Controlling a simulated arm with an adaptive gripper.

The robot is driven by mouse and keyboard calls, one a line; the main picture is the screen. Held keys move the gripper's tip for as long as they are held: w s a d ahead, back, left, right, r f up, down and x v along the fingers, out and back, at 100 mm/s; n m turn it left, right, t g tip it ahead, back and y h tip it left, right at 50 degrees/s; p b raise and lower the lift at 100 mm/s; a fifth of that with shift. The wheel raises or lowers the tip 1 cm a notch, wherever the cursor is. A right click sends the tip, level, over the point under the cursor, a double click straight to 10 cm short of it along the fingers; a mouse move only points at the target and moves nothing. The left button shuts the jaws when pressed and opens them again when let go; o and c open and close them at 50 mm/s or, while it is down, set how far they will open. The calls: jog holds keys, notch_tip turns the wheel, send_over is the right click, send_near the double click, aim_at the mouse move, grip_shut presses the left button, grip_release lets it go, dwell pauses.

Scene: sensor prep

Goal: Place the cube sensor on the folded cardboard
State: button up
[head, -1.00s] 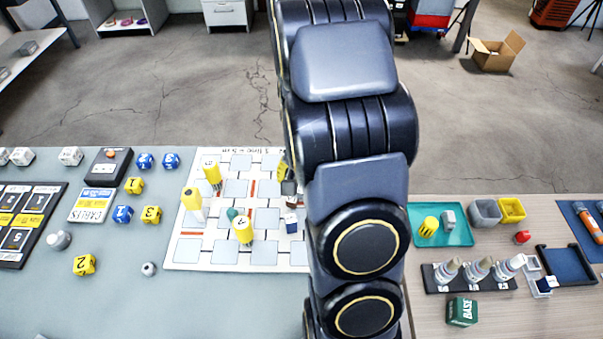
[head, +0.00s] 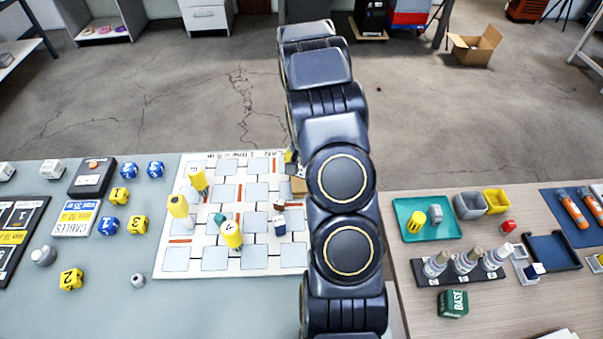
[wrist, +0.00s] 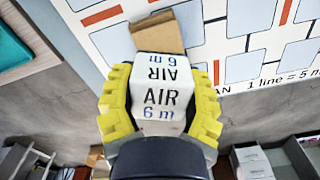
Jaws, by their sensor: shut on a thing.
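In the wrist view, my gripper (wrist: 160,92) has its yellow fingers shut on a white cube sensor (wrist: 158,98) marked "AIR" and "6 m". The folded cardboard (wrist: 150,34) is a brown piece lying on the white map board, just beyond the cube. The cube overlaps its near edge in the picture; I cannot tell the height between them. In the head view, a bit of the brown cardboard (head: 299,186) shows at the board's right side beside my arm. My gripper's yellow part (head: 290,156) shows there too, but the cube is mostly hidden.
The map board (head: 205,262) carries several yellow cylinders, a yellow marked piece (head: 232,236) and small blocks near the cardboard. To the right, a wooden table holds a teal tray (head: 411,228) and a dark rack of bottles (head: 430,280). Dice lie on the left.

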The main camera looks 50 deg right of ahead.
jog(key=shift+w+d+f, duration=0.3)
jog(key=shift+f, duration=0.2)
jog(key=shift+w+d+f, duration=0.25)
jog(key=shift+w+f, duration=0.05)
jog(key=shift+f, duration=1.6)
jog(key=shift+f, duration=0.2)
jog(key=o, duration=1.1)
